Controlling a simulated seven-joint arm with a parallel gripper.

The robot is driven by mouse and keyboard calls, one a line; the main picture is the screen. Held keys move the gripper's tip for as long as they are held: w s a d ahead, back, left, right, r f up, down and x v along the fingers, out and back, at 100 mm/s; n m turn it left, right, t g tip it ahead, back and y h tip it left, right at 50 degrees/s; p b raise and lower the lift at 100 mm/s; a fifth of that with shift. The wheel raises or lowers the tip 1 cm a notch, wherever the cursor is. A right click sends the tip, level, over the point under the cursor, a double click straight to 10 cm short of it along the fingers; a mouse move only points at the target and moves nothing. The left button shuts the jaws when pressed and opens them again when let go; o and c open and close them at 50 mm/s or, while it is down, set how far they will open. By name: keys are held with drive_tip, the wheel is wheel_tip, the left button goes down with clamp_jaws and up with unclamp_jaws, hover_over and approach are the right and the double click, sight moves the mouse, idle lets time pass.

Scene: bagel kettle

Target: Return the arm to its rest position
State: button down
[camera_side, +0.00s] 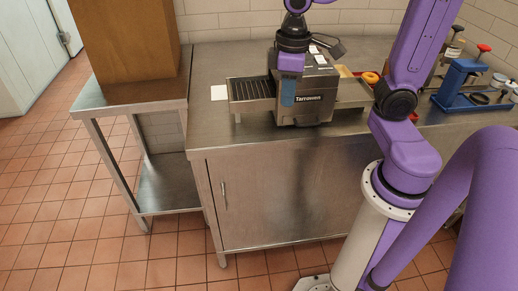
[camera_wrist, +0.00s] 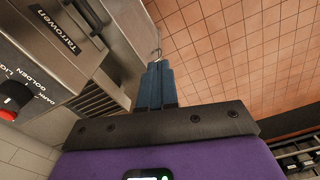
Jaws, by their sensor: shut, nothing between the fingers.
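My gripper (camera_wrist: 156,86) shows in the wrist view with its blue fingers side by side, shut and empty. In the side view my gripper (camera_side: 288,100) hangs fingers down, just in front of the Tarrowen machine (camera_side: 306,112). I cannot tell from this view how wide the gap to its front is. In the wrist view the machine (camera_wrist: 45,55) with its dial and rack lies to the left of the fingers. My arm stands on its pedestal at the right of the side view.
The steel counter (camera_side: 230,133) carries the machine, its wire rack (camera_side: 250,88), an orange-brown ring (camera_side: 370,78) and a blue stand (camera_side: 455,92). A brown box (camera_side: 125,40) stands on the side table. The tiled floor (camera_side: 60,200) is clear.

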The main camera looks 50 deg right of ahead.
drive_tip(key=s+a+f+n, duration=0.1)
drive_tip(key=s+f+n, duration=0.1)
drive_tip(key=s, duration=0.4)
drive_tip(key=s+a+f+n, duration=0.2)
drive_tip(key=s+n, duration=0.3)
drive_tip(key=s, duration=0.1)
